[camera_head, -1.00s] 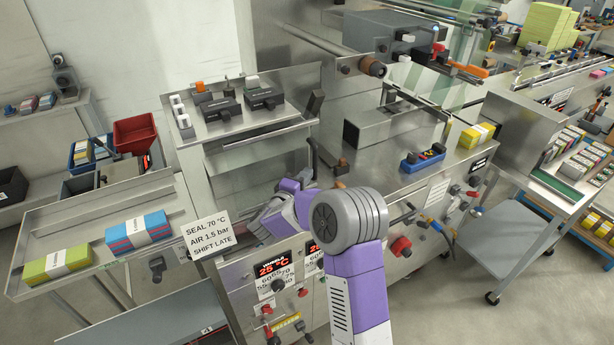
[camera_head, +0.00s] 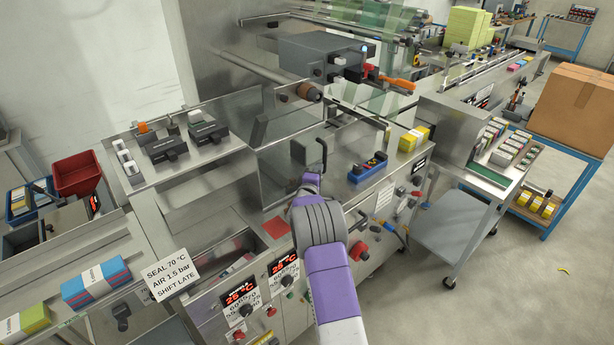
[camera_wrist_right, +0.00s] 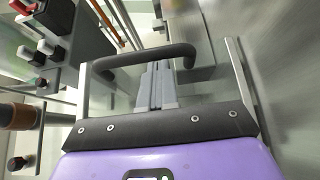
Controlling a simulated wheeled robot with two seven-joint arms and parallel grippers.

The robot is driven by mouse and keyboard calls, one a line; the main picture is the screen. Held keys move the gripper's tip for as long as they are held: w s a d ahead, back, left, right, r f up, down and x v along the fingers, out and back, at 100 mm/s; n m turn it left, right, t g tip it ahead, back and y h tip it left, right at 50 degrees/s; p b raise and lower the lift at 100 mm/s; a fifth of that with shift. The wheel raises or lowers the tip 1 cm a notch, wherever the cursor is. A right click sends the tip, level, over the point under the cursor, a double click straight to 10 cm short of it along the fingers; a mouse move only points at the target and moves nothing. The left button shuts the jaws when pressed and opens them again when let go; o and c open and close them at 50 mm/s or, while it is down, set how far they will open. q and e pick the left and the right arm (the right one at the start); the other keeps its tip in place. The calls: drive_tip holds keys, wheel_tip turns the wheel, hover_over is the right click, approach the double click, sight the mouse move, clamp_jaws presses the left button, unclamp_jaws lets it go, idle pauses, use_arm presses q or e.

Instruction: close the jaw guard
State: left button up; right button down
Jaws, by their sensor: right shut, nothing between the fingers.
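The jaw guard is a clear panel (camera_head: 352,138) on the wrapping machine, with a black loop handle (camera_head: 323,155) at its left. The panel is hard to make out against the steel behind it. In the right wrist view the dark handle (camera_wrist_right: 140,60) arches across the picture, just at the fingertips. My right gripper (camera_wrist_right: 155,68) is shut and empty at the handle's bar; I cannot tell whether they touch. In the head view my purple right wrist hides most of the gripper (camera_head: 312,177), just below the handle. My left gripper is out of view.
A roller with a brown end (camera_head: 308,92) juts out above. Control boxes (camera_head: 170,147) sit left. A grey cart (camera_head: 450,222) stands at right.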

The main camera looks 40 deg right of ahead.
drive_tip(key=shift+s+d+r, duration=0.1)
drive_tip(key=shift+d+r, duration=0.05)
drive_tip(key=shift+d, duration=0.1)
drive_tip(key=shift+d, duration=0.1)
drive_tip(key=shift+r, duration=0.1)
drive_tip(key=w+v, duration=0.1)
drive_tip(key=v, duration=0.3)
drive_tip(key=a+p+v, duration=0.1)
drive_tip(key=v, duration=0.3)
drive_tip(key=w+v, duration=0.1)
drive_tip(key=v, duration=0.4)
drive_tip(key=shift+w+a+f+p, duration=0.2)
drive_tip(key=shift+w+a+p, duration=0.1)
drive_tip(key=shift+a+p, duration=0.05)
